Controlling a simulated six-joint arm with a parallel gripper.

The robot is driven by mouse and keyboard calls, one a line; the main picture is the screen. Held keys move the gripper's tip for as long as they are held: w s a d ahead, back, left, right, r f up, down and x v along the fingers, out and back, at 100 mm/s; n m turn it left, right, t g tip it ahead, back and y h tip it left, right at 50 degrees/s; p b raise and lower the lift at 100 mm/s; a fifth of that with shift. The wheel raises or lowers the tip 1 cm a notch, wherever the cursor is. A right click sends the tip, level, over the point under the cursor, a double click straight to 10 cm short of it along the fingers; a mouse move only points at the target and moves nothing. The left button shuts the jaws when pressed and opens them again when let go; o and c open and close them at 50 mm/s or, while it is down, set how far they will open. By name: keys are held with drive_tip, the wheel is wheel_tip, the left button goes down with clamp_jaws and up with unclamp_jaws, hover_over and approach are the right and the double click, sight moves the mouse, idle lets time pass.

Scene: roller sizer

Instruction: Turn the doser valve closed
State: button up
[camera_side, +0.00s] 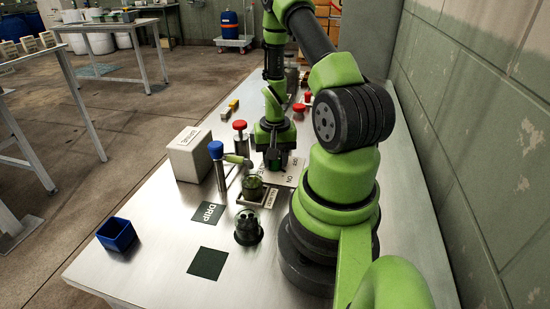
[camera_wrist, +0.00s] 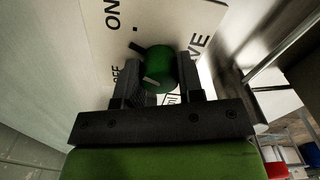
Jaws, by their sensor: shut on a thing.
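A green knob (camera_wrist: 158,68) with a pale mark on its rim sits on a white panel (camera_wrist: 100,25) printed "ON", "OFF" and a word ending in "VE". My gripper (camera_wrist: 158,90) is shut on this knob, with one dark jaw on each side. In the side view my gripper (camera_side: 276,158) points down at the white panel and hides most of the knob. A metal post with a blue top (camera_side: 217,165) and a side lever stands to the left of my gripper. No readable label shows which part is the doser valve.
A white box (camera_side: 195,154) and a red-topped post (camera_side: 240,136) stand left of my gripper. A wall is at right.

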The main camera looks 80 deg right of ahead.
drive_tip(key=n, duration=1.3)
drive_tip(key=shift+n, duration=0.4)
idle(0.4)
drive_tip(key=o, duration=0.9)
drive_tip(key=shift+r, duration=0.1)
wheel_tip(320, 180, up, 10)
drive_tip(key=shift+f, duration=0.1)
